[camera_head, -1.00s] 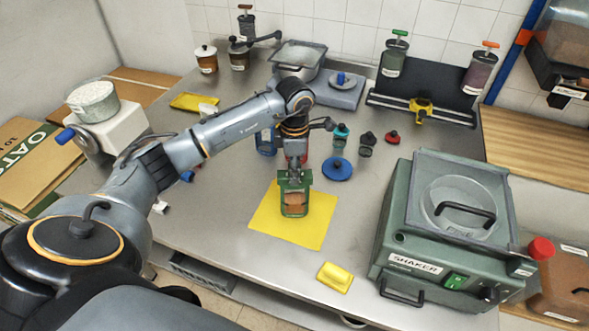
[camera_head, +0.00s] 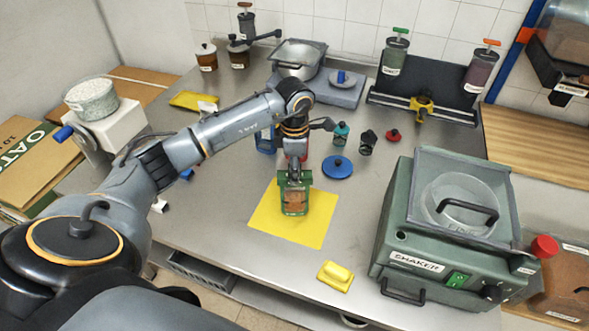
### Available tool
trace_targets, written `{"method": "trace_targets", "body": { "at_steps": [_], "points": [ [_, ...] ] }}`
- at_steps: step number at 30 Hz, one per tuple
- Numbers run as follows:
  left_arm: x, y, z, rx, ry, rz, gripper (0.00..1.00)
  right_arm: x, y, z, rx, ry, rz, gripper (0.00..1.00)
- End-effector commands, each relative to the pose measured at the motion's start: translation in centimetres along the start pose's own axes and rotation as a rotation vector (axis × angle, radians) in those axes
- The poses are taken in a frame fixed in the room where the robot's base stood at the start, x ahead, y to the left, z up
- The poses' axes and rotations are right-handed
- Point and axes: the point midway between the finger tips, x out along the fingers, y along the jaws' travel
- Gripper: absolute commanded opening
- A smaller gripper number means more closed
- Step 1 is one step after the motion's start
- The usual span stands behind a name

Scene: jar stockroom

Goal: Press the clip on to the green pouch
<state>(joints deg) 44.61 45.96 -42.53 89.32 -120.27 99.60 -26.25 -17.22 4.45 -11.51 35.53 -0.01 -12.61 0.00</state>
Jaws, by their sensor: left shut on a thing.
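The green pouch (camera_head: 285,201), with a brown front panel, stands upright on a yellow mat (camera_head: 268,221) in the middle of the bench. My left gripper (camera_head: 294,176) points down at the pouch's top edge and is shut on it. The fingers hide part of that edge. I cannot make out a separate clip there; it may be hidden by the fingers or too small to tell. My right gripper is not in view.
A large green shaker (camera_head: 424,258) stands to the right. A blue lid (camera_head: 337,168), a teal bottle (camera_head: 341,135) and a red lid (camera_head: 393,135) are behind. Bare bench lies left of the mat.

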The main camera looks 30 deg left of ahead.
Motion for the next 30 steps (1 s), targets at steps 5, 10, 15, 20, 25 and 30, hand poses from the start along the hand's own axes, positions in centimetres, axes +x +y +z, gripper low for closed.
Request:
{"method": "trace_targets", "body": {
  "at_steps": [5, 10, 15, 20, 25, 30],
  "points": [
    [-0.03, 0.02, 0.00, 0.000, 0.000, 0.000, 0.18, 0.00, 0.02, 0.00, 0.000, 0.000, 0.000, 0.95],
    [-0.03, 0.02, -0.01, -0.001, 0.000, 0.000, 0.18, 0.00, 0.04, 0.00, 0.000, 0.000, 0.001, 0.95],
    [0.04, 0.02, -0.01, 0.000, 0.000, 0.000, 0.18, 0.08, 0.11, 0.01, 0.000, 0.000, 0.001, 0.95],
    [0.31, 0.03, 0.00, 0.000, -0.001, 0.001, 0.18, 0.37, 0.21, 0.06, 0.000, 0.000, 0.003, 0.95],
    [0.61, 0.04, 0.01, 0.000, -0.001, 0.001, 0.18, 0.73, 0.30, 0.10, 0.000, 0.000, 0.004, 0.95],
    [0.76, 0.04, 0.01, 0.000, -0.001, 0.001, 0.18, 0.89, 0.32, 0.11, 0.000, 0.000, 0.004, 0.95]
  ]
}}
